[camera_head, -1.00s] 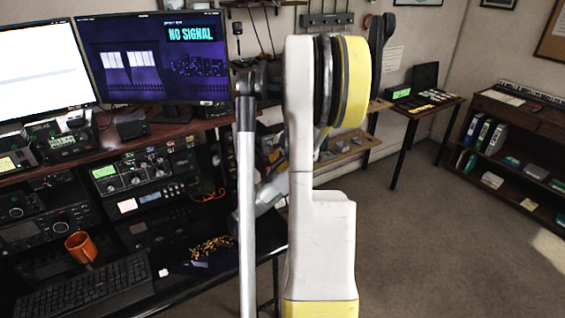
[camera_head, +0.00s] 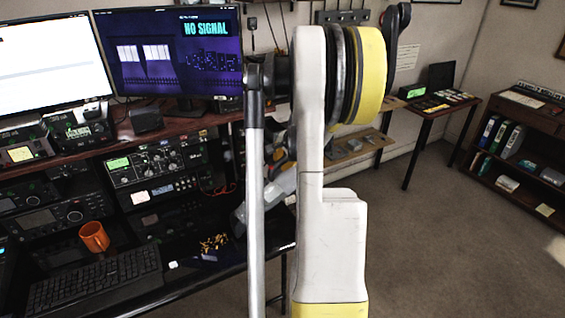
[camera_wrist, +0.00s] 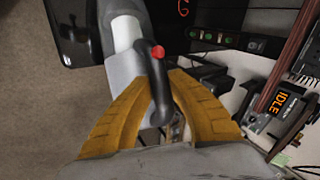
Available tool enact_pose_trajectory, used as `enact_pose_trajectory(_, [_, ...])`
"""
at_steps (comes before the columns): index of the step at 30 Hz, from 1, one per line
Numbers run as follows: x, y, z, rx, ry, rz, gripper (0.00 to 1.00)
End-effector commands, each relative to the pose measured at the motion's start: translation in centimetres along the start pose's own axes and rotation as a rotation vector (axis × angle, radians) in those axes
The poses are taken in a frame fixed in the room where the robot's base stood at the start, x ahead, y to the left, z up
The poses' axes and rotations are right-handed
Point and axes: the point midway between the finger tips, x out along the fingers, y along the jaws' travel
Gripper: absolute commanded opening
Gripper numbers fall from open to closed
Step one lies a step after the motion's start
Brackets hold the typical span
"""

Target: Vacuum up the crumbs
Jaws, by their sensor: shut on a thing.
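The crumbs are a small yellow-brown scatter (camera_head: 214,243) on the dark desk, right of the keyboard. A grey handheld vacuum (camera_head: 284,183) shows partly behind my arm in the head view; its front end reaches down left, close to the crumbs. Whether it touches the desk I cannot tell. In the wrist view my gripper (camera_wrist: 160,82) has its two yellow fingers closed around the vacuum's black handle (camera_wrist: 155,62), which has a red button. The vacuum's grey body extends away toward the dark desk top. My arm hides most of the gripper in the head view.
An orange mug (camera_head: 95,237) and a black keyboard (camera_head: 95,284) stand left of the crumbs. Radio gear (camera_head: 155,165) and monitors (camera_head: 180,55) rise behind. A side table (camera_head: 437,107) and bookshelf (camera_head: 520,145) are at right; the carpet between is clear.

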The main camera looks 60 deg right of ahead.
Motion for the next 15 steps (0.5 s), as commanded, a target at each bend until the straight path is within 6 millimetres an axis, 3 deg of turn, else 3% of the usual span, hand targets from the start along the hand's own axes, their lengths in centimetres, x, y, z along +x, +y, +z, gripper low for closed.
enact_pose_trajectory(15, [-0.2, -1.1, 4.2, -0.001, -0.001, -0.001, 0.0])
